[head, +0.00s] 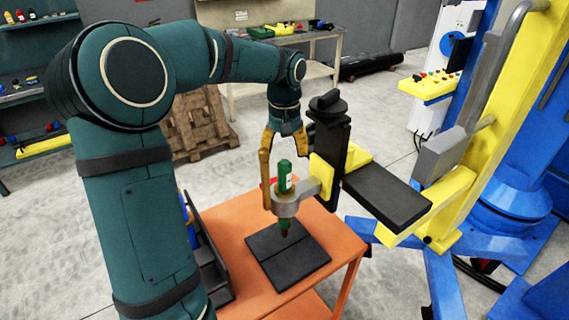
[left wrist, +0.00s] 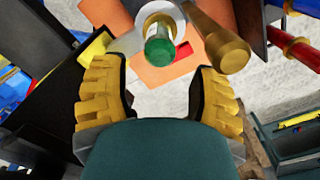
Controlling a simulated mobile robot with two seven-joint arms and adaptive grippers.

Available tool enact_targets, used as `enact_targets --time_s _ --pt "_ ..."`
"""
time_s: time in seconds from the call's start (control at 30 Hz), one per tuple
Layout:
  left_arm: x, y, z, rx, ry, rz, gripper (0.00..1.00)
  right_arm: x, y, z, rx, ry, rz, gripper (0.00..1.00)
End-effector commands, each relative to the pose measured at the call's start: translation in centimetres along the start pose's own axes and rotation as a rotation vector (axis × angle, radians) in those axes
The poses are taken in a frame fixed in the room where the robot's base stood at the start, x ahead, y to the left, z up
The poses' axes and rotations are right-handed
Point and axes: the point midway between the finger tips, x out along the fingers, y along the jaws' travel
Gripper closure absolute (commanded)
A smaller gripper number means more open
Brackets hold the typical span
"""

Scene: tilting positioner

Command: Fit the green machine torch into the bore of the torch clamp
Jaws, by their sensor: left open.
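The green torch (head: 284,180) stands about upright in the grey ring of the torch clamp (head: 288,207). Its green body shows above the ring and its dark tip below. In the left wrist view the torch (left wrist: 159,48) shows end-on inside the pale clamp ring (left wrist: 157,12). A brass-coloured handle (head: 265,182) stands on the clamp beside the torch; it also shows in the left wrist view (left wrist: 222,42). My left gripper (head: 284,148) is open and empty just above the torch, apart from it. The inside of the bore is hidden. My right gripper is not in view.
The black post (head: 329,150) of the clamp rises close to the right of my left gripper. An orange table (head: 335,240) with a dark plate (head: 290,262) lies below. A yellow and blue positioner (head: 500,190) stands at the right.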

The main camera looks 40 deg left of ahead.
Motion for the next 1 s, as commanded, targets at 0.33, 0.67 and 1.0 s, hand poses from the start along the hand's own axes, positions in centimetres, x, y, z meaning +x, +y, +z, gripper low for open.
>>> enact_targets --time_s 0.33,0.67,1.0 --pt "-4.5 0.0 0.0 0.001 0.0 0.001 0.39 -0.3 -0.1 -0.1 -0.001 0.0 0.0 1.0" --pt "-4.8 0.0 0.0 0.001 -0.001 0.0 0.39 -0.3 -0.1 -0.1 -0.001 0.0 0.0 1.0" --pt "-4.7 0.0 0.0 0.0 -0.001 0.0 0.39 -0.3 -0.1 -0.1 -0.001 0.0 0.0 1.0"
